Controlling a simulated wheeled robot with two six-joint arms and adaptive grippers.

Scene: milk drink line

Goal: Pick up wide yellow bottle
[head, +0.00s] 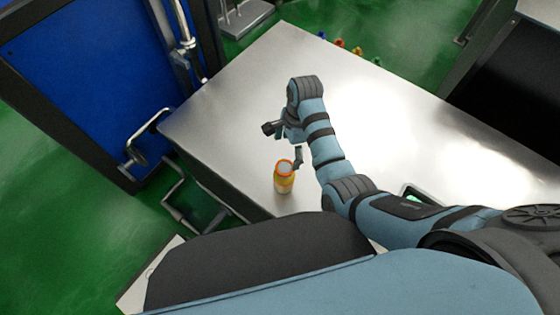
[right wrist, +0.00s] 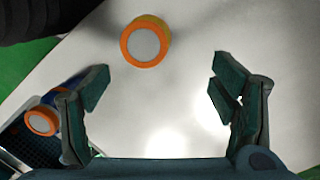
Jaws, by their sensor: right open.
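The yellow bottle (head: 284,184) stands upright on the metal table, near its front left edge. It has an orange cap with a pale top. In the right wrist view the bottle (right wrist: 146,42) shows from above, just beyond my fingertips and left of the middle between them. My right gripper (head: 284,143) is open and empty, close beside the bottle in the head view. Its two fingers (right wrist: 160,88) are spread wide in the right wrist view, with only bare table between them. My left gripper is not in view.
The metal table (head: 400,125) is mostly clear. Several small coloured things (head: 357,51) lie at its far edge. A blue panel (head: 85,75) stands left of the table.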

